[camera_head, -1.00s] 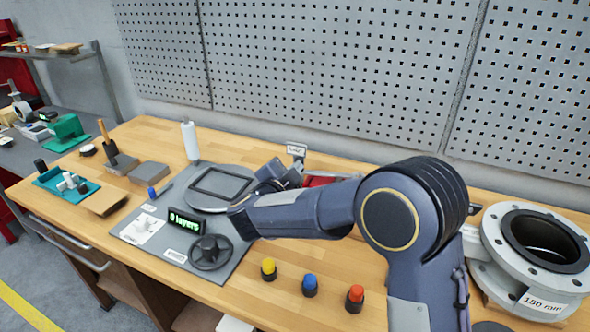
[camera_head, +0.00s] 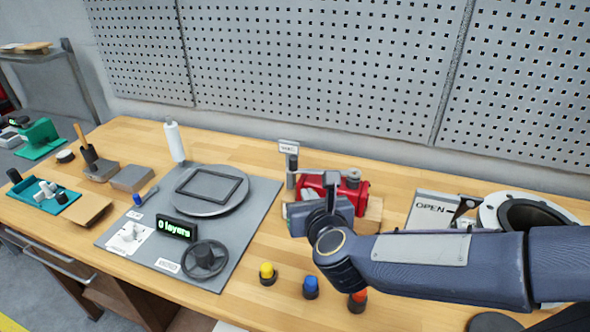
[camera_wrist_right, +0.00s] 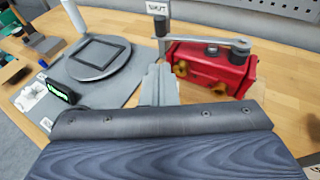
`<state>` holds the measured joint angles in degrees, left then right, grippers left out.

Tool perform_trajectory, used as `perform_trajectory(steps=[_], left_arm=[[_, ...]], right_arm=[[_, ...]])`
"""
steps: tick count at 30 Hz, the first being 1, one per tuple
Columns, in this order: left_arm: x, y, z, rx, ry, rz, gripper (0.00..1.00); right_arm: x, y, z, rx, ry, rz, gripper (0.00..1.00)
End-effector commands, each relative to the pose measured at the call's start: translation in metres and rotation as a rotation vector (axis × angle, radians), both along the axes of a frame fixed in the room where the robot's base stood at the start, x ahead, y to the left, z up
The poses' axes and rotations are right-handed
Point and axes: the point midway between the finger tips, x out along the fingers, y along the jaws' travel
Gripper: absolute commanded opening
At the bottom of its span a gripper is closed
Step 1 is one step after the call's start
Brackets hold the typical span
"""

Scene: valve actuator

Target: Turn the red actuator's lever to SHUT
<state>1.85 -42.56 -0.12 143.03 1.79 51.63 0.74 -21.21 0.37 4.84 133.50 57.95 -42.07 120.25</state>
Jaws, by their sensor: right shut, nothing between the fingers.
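The red actuator (camera_head: 360,195) sits on the bench right of the grey plate, partly hidden by my right gripper. In the right wrist view, the red actuator (camera_wrist_right: 213,66) carries a grey lever (camera_wrist_right: 205,41) on top. The lever runs left from its pivot to an upright post below the SHUT sign (camera_wrist_right: 157,7). That sign (camera_head: 289,146) also stands behind the actuator in the head view. The OPEN sign (camera_head: 431,208) lies to its right. My right gripper (camera_head: 331,182) is shut and empty in front of the actuator; its fingers (camera_wrist_right: 160,72) appear apart from the lever. My left gripper is out of view.
A grey plate (camera_head: 238,235) with a turntable, a display and a black handwheel (camera_head: 204,260) lies to the left. Yellow (camera_head: 267,273), blue (camera_head: 311,287) and red buttons stand at the front. A flanged valve body (camera_head: 530,211) is at the right, partly behind my arm.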

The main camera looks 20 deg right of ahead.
Motion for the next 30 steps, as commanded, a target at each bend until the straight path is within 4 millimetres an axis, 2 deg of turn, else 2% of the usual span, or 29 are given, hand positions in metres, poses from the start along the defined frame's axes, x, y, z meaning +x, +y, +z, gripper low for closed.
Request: perform_trajectory(steps=[13, 18, 24, 30], left_arm=[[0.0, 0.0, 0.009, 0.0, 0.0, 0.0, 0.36], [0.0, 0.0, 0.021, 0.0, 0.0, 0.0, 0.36], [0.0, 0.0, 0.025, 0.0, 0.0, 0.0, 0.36], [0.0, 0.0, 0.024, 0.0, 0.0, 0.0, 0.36]], right_arm=[[0.086, -0.007, -0.027, -0.005, 0.004, -0.003, 0.0], [0.112, -0.009, -0.025, -0.005, 0.002, -0.002, 0.0], [0.125, -0.01, -0.026, -0.005, 0.0, -0.002, 0.0], [0.126, -0.01, -0.027, -0.004, 0.0, -0.001, 0.0]])
